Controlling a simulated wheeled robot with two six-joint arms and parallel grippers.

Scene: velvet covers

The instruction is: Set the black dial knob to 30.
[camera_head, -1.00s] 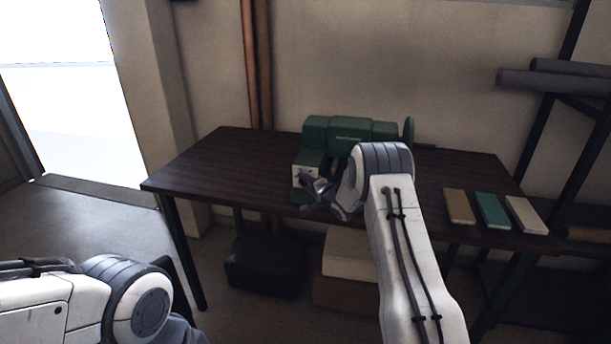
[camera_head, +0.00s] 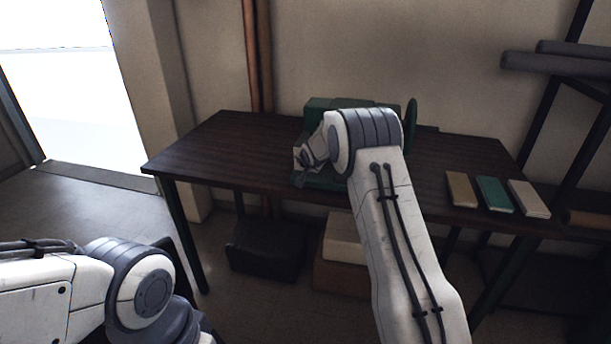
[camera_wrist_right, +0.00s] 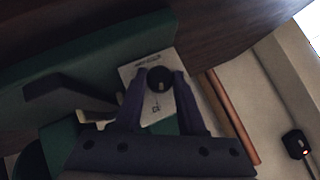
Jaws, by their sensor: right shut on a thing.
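The black dial knob (camera_wrist_right: 159,79) sits on a pale plate (camera_wrist_right: 150,104) of the green sewing machine in the right wrist view. A pale mark shows on the knob, and small print is on the plate; most of it is too small to read. My right gripper (camera_wrist_right: 155,76) has its two fingers on either side of the knob and is shut on it. In the head view the green machine (camera_head: 320,103) stands on the dark table (camera_head: 220,150), and my right arm hides the knob. Of my left arm (camera_head: 120,290) only links show at lower left; its gripper is out of view.
Brown, green and cream blocks (camera_head: 494,194) lie on the table's right side. The table's left part is clear. A black bundle (camera_head: 268,243) and boxes (camera_head: 343,240) are under the table. Grey rolls (camera_head: 555,63) are on a rack at right.

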